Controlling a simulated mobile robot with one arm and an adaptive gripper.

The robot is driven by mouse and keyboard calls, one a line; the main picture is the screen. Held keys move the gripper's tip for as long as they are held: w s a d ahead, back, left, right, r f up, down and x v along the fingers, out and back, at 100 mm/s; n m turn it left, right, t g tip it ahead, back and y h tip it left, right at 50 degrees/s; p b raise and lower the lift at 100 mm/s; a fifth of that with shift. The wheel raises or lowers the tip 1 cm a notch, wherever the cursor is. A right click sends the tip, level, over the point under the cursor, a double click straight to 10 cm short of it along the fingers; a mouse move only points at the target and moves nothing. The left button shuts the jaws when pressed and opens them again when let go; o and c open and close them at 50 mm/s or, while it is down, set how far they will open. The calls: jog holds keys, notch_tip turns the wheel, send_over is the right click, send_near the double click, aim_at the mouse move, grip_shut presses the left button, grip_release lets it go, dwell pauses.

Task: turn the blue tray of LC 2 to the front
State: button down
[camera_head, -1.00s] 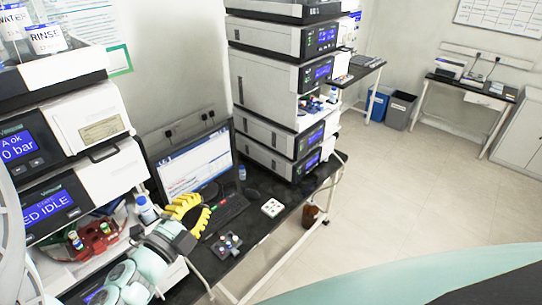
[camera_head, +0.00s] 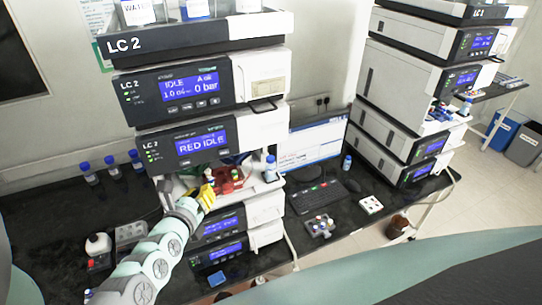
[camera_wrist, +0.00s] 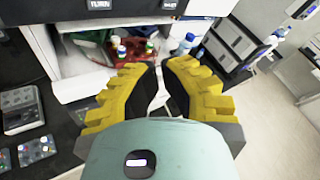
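The LC 2 stack (camera_head: 200,90) stands left of centre in the head view, with an open bay below its "RED IDLE" display. In the bay a red tray (camera_head: 229,181) with small capped vials faces the front. It also shows in the wrist view (camera_wrist: 134,50). A green tray part (camera_wrist: 92,36) lies left of it in the wrist view. Dark blue shows behind the red tray, but I cannot make out the blue tray clearly. My gripper (camera_head: 208,190) is at the bay's front left.
A blue-capped bottle (camera_head: 271,169) stands at the bay's right edge. A monitor (camera_head: 312,145), keyboard (camera_head: 318,196) and vial rack (camera_head: 320,226) are to the right. Bottles (camera_head: 112,167) stand left on the black bench. A second stack (camera_head: 410,100) stands further right.

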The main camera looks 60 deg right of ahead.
aim_at(185, 162)
jog(key=shift+d, duration=0.15)
jog(key=shift+w+d+b, duration=0.7)
jog(key=shift+w+b, duration=0.55)
jog(key=shift+b, duration=0.05)
jog(key=shift+w+d+b, duration=0.75)
jog(key=shift+w+b, duration=0.5)
jog(key=shift+b, duration=0.05)
jog(key=shift+w+d+b, duration=0.7)
jog(key=shift+w+b, duration=0.55)
jog(key=shift+b, duration=0.05)
jog(key=c, duration=1.7)
grip_release()
jog(key=shift+w+d, duration=0.1)
grip_shut()
jog(key=shift+w+d+b, duration=0.1)
jog(key=shift+w+b, duration=0.05)
jog(key=shift+b, duration=0.25)
